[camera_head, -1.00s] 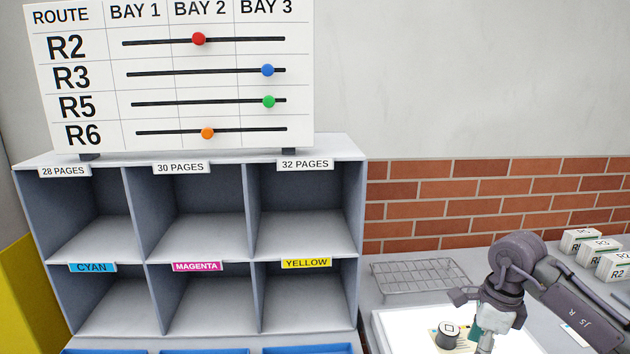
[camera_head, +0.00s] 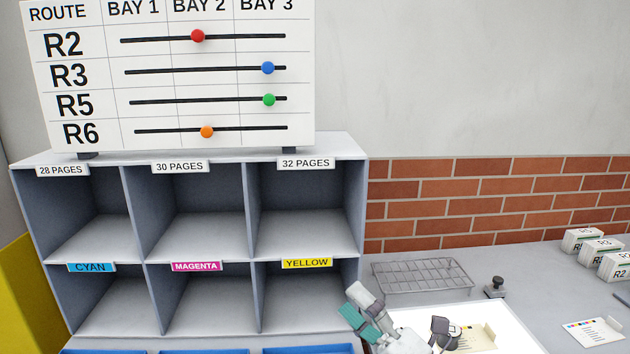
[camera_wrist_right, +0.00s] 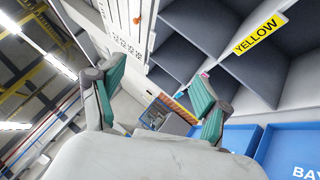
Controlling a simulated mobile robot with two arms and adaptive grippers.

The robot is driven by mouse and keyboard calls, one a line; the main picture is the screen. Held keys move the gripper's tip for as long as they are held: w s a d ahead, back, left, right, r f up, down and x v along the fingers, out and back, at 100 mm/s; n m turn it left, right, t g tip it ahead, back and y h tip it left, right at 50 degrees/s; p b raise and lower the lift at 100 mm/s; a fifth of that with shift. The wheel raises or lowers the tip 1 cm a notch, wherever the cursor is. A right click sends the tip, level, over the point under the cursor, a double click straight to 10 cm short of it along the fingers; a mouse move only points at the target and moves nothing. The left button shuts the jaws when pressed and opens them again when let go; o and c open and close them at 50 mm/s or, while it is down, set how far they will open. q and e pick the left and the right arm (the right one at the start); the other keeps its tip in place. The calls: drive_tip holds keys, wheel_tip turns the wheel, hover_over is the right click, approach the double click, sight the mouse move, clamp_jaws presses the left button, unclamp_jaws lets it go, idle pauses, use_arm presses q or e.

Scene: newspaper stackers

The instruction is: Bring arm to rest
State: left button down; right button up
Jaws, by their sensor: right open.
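My right gripper (camera_head: 358,308) is at the lower middle of the head view, in front of the lower right compartment of the grey shelf unit (camera_head: 361,240) and the near left of the white lit panel (camera_head: 495,320). Its grey fingers have teal pads. In the right wrist view the gripper (camera_wrist_right: 155,80) shows two fingers spread wide with nothing between them. Most of my right arm is out of the head view. My left gripper is not in view.
A route board (camera_head: 170,75) stands on the shelf unit. Blue trays (camera_head: 205,351) sit below. Right of the shelf are a wire rack (camera_head: 422,275), a small black-knobbed object (camera_head: 495,287), a card (camera_head: 478,338), another card (camera_head: 594,332) and white labelled blocks (camera_head: 603,250).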

drive_tip(key=d+f+m+t+h, duration=0.3)
drive_tip(key=d+f+m+h, duration=0.85)
drive_tip(key=m+h, duration=0.55)
drive_tip(key=s+d+f+m+g, duration=0.4)
drive_tip(key=s+f+m+g, duration=0.15)
drive_tip(key=f+m, duration=0.2)
drive_tip(key=s+a+f+m+g, duration=0.1)
drive_tip(key=s+f+m+g, duration=0.1)
drive_tip(key=s+f+g, duration=0.6)
drive_tip(key=s+f+m+g, duration=0.2)
drive_tip(key=s+f, duration=0.2)
drive_tip(key=s, duration=0.8)
wheel_tip(320, 180, down, 26)
drive_tip(key=s, duration=0.1)
drive_tip(key=s+d+f+g, duration=0.2)
drive_tip(key=s+f, duration=1.4)
drive_tip(key=s, duration=0.1)
drive_tip(key=shift+d+f+b, duration=0.3)
drive_tip(key=shift+d+b, duration=0.1)
drive_tip(key=shift+n, duration=0.25)
